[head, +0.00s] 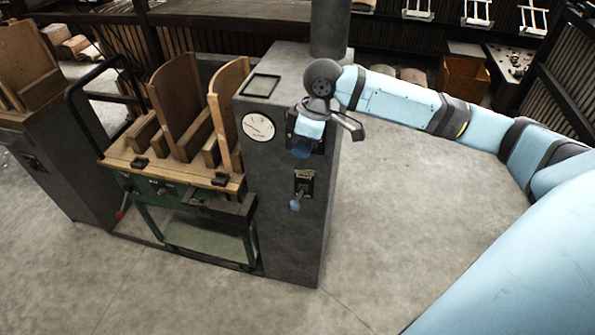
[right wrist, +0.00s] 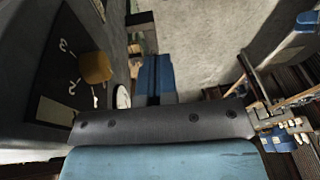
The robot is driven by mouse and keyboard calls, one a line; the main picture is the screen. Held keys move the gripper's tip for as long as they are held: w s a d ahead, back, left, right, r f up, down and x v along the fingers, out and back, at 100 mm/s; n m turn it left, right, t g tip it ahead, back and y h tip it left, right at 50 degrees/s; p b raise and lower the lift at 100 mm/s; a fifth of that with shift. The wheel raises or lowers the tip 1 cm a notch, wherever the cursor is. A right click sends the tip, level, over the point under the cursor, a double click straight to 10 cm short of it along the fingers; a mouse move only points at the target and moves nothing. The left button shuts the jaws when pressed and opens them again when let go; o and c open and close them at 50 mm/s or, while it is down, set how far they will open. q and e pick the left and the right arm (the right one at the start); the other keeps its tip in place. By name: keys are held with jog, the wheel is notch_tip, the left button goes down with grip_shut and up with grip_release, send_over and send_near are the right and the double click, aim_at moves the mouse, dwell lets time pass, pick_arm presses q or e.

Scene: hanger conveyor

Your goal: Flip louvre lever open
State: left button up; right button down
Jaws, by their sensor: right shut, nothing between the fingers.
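My left gripper is not in view.
A dial plate with digits and an ochre knob (right wrist: 97,67) shows close by in the right wrist view. A green cart (head: 190,205) with wooden boards stands at left. The floor right of the cabinet is clear.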

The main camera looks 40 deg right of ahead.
jog(key=b, duration=0.2)
send_over(298, 198)
jog(key=s+a, duration=0.1)
jog(key=a, duration=0.1)
jog(key=d+x, duration=0.1)
jog(key=x, duration=0.6)
jog(key=s+d+x, duration=0.1)
jog(key=x, duration=0.3)
jog(key=shift+d+f, duration=0.3)
jog(key=shift+f, duration=0.3)
jog(key=shift+s+f, duration=0.2)
jog(key=shift+f, duration=0.2)
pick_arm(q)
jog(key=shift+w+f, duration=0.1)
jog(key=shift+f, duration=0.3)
pick_arm(e)
jog(key=shift+w+a, duration=0.1)
